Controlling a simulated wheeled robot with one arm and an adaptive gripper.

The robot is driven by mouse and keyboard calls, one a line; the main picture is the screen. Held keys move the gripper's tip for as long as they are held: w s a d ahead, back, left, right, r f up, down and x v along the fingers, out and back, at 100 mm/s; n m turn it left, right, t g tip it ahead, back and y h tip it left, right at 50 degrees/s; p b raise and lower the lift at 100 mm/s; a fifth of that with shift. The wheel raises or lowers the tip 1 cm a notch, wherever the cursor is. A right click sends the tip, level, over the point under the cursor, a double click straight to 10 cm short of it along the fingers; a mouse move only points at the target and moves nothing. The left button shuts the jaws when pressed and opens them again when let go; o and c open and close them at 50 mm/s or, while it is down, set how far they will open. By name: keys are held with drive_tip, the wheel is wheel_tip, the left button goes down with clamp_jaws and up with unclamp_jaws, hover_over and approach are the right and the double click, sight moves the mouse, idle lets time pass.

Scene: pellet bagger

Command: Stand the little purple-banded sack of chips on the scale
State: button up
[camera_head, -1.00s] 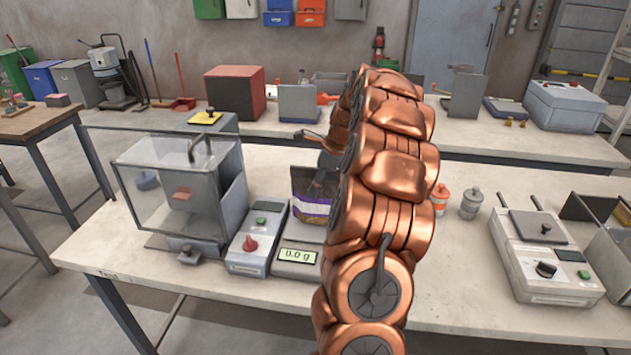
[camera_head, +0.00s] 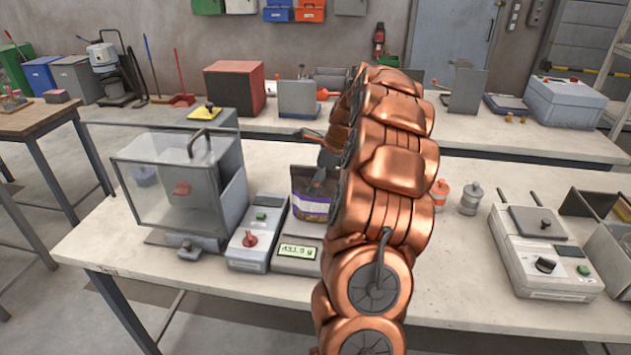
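The purple-banded sack (camera_head: 311,206) stands upright over the scale's plate, with a dark top and a white and purple band low on it. The scale (camera_head: 298,251) is a grey box on the white table; its green display now shows a reading of several hundred grams, its digits hard to read exactly. My gripper (camera_head: 319,179) is at the upper part of the sack, its dark finger against or in front of the sack's face. My copper arm hides the sack's right side and most of the gripper, so I cannot tell whether the fingers still hold it.
A clear-walled machine (camera_head: 150,188) stands left of the scale, and a control box (camera_head: 256,232) with a red knob sits directly beside it. Two small bottles (camera_head: 470,200) and a grey sealer-like device (camera_head: 545,255) stand to the right. The table front is clear.

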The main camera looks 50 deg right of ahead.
drive_tip(key=shift+r, duration=0.1)
drive_tip(key=v, duration=1.2)
drive_tip(key=s+a+n+g, duration=0.3)
drive_tip(key=a+n, duration=1.1)
drive_tip(key=a, duration=1.4)
drive_tip(key=s+a+f+n+g+h, duration=0.1)
drive_tip(key=s+a+f+n, duration=0.2)
drive_tip(key=s, duration=0.4)
drive_tip(key=s+a+f+n, duration=0.3)
drive_tip(key=s+a+n, duration=0.2)
drive_tip(key=s+n, duration=0.2)
drive_tip(key=s+a+f+n+g+h, duration=0.1)
drive_tip(key=s+a+f+n, duration=0.2)
drive_tip(key=s, duration=0.6)
drive_tip(key=shift+s+a+f+n+g+h, duration=0.15)
drive_tip(key=shift+a+f+n+g+h, duration=0.15)
drive_tip(key=shift+a+n, duration=0.5)
